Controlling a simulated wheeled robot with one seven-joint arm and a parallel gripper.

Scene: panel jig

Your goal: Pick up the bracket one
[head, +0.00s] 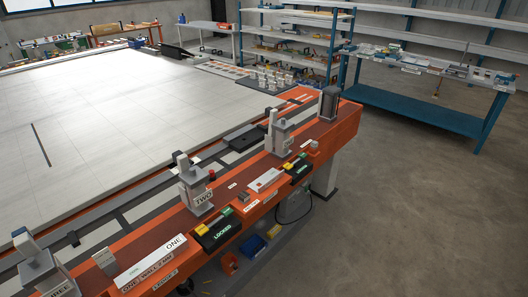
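A long white block marked "ONE" (150,259) lies on the orange bench at the lower left in the head view. It lies slantwise, with a lettered label (147,274) along its front side. A grey upright fixture marked "TWO" (194,187) stands farther along the bench. Another grey fixture (38,268), with a partly cut-off label that seems to read "THREE", stands at the lower left corner. A third similar fixture (280,136) stands farther back; its label is too small to read. My gripper is not in view.
Black holders with yellow and green parts (217,234) sit along the bench's front edge, one reading "LOCKED". A large pale panel table (90,120) fills the left. Shelves (290,45) and a blue-legged table (425,100) stand behind. The floor at right is clear.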

